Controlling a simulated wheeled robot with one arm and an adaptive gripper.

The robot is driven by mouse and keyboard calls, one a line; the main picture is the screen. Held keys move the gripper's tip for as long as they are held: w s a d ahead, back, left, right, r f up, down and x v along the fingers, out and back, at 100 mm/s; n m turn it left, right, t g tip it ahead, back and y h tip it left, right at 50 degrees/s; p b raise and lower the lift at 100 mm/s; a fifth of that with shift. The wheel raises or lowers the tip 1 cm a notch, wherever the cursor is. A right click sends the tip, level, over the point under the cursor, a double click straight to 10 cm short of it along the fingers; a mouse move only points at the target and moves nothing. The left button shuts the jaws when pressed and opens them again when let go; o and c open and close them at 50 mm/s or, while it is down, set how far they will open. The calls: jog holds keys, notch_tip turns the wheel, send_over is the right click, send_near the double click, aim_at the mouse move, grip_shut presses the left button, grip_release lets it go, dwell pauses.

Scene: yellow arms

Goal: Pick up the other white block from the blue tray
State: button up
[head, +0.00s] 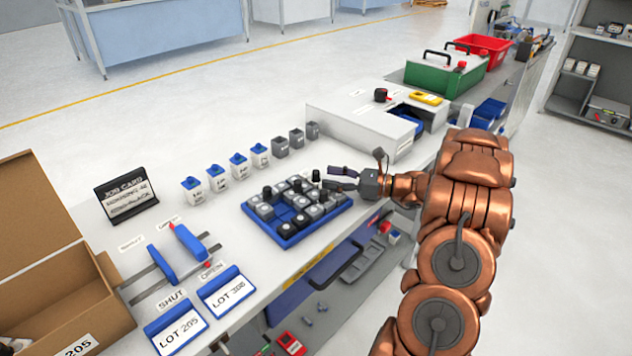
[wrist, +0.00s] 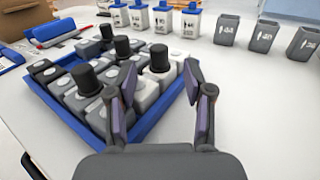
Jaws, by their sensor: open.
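The blue tray (head: 318,228) sits on the white bench and holds several dark grey, grey and pale blocks, some with black knobs. It fills the left half of the wrist view (wrist: 163,130). A pale, white-looking block (wrist: 160,78) stands at the tray's right end, just beyond and between my fingers. Another pale block (wrist: 146,95) sits nearer, partly hidden by my left finger. My gripper (head: 332,178) is open and empty at the tray's right end; its fingers also show in the wrist view (wrist: 165,78). Which pale blocks are truly white is hard to tell.
White bins with blue lids (head: 215,176) and grey bins (head: 297,139) line up behind the tray. A white housing (head: 350,125) stands to the right. Blue slide handles (head: 190,243) and lot trays (head: 227,291) lie left. Bare bench separates the tray from the bins.

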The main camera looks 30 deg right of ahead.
aim_at(316, 180)
jog(key=shift+x, duration=1.4)
jog(key=shift+c, duration=0.2)
grip_shut()
